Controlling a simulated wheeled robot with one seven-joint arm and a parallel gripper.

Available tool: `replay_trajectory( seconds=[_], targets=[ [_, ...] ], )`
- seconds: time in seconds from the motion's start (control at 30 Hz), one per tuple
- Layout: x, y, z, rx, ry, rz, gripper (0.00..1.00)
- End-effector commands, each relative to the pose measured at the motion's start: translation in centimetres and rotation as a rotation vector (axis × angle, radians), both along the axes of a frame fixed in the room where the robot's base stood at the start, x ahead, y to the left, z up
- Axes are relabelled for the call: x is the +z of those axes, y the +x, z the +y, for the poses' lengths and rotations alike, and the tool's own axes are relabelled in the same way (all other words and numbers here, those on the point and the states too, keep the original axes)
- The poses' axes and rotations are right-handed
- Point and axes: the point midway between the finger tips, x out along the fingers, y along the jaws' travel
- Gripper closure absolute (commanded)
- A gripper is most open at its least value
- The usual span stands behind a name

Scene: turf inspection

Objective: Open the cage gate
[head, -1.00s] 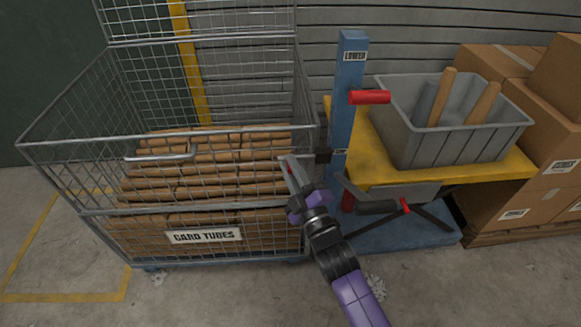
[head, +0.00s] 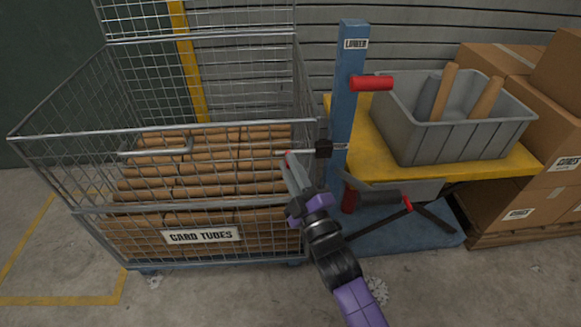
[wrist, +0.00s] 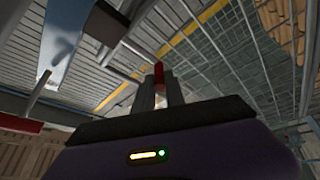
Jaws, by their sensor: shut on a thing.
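The wire cage (head: 92,207) stands at left, its front gate (head: 225,128) upright above a middle rail. A loop handle (head: 155,150) is on the gate's left part. At the gate's right edge is a black latch block (head: 323,149) with a thin bolt through it. My gripper (head: 288,158) is at the front of the gate, left of the block, shut on a small red latch knob (wrist: 158,74), which shows between the fingers in the wrist view. The fingers hide most of the knob in the head view. Whether the bolt is drawn back is unclear.
Card tubes (head: 215,165) fill the cage. Close to its right stands a blue lift post (head: 348,110) with a red grip (head: 372,83) sticking out. A yellow platform (head: 515,165) carries a grey bin (head: 465,140). Boxes (head: 550,185) stand at far right. Floor in front is open.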

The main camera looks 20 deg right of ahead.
Motion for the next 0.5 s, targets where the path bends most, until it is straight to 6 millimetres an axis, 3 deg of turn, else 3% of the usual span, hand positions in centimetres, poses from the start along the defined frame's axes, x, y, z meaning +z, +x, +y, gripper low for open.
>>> replay_trajectory(
  seconds=[0.1,0.5],
  targets=[
    [-0.82,-0.15,0.17,0.002,-0.003,0.009,1.0],
    [-0.81,-0.16,0.15,0.001,-0.004,0.009,1.0]
  ],
)
